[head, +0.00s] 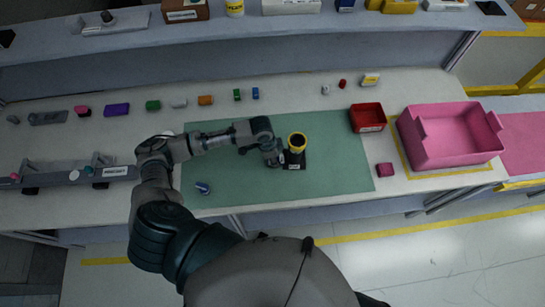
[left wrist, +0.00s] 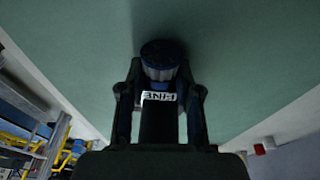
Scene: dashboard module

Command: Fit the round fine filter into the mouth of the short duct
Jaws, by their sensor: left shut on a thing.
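My left gripper (head: 272,160) is over the green mat, just left of the short duct. In the left wrist view the left gripper (left wrist: 160,90) is shut on the round fine filter (left wrist: 161,54), which has a dark blue end and a white label reading FINE, upside down. In the head view the gripper mostly hides the filter. The short duct (head: 297,143) stands upright with a yellow rim around a dark open mouth, on a black base (head: 293,160). The filter is beside the duct, not in its mouth. My right gripper is not in view.
A small blue and white piece (head: 203,188) lies on the green mat (head: 340,175). A red bin (head: 367,117), a dark pink block (head: 385,169) and a large pink tray (head: 450,152) are to the right. Several small coloured items line the back. A grey rail fixture (head: 70,178) is at left.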

